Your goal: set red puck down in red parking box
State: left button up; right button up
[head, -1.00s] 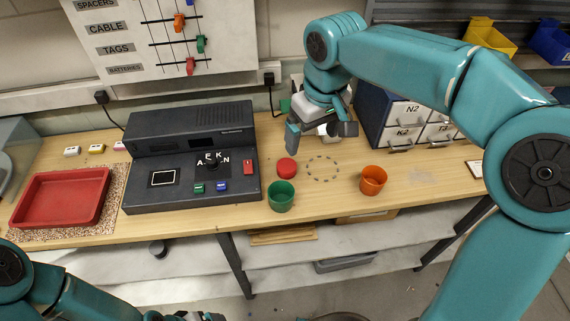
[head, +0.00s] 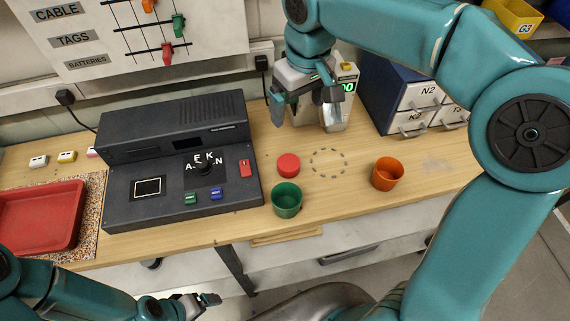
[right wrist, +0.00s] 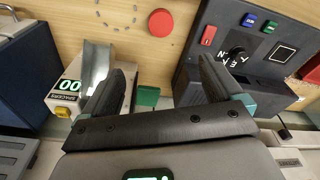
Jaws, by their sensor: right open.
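The red puck (head: 288,165) lies flat on the wooden bench, between the dark console and a dashed grey circle (head: 328,162). It also shows at the top of the right wrist view (right wrist: 160,22). My right gripper (head: 303,104) is open and empty, behind the puck and apart from it. In the right wrist view its spread fingers (right wrist: 163,82) have nothing between them but a green block seen beyond. I see no marking that I can surely call the red parking box; a red tray (head: 76,236) is at the far left. My left gripper (head: 207,299) is low at the bottom edge, its jaws unclear.
A green cup (head: 287,200) stands just in front of the puck, and an orange cup (head: 388,173) to its right. The console (head: 180,165) fills the left middle. A spacers dispenser (right wrist: 80,85) and a drawer cabinet (head: 400,95) stand behind. The dashed circle is empty.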

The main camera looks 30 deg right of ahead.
notch_tip(320, 180, down, 5)
jog(key=b, duration=0.4)
send_over(289, 162)
jog(key=s, duration=0.1)
notch_tip(289, 162, down, 10)
jog(key=shift+s+f, duration=0.15)
jog(key=shift+f, duration=0.05)
jog(key=shift+w+f, duration=0.25)
jog(key=shift+f, duration=0.35)
jog(key=f, duration=0.4)
jog(key=shift+w+f+p, duration=0.3)
jog(key=shift+w+f, duration=0.05)
jog(key=shift+f, duration=0.05)
pick_arm(q)
notch_tip(289, 162, down, 5)
jog(key=shift+w+a+f, duration=0.1)
pick_arm(e)
jog(key=shift+s+a+r, duration=0.1)
jog(key=shift+s, duration=0.05)
jog(key=c, duration=1.2)
jog(key=shift+o, duration=0.2)
jog(key=shift+r, duration=0.1)
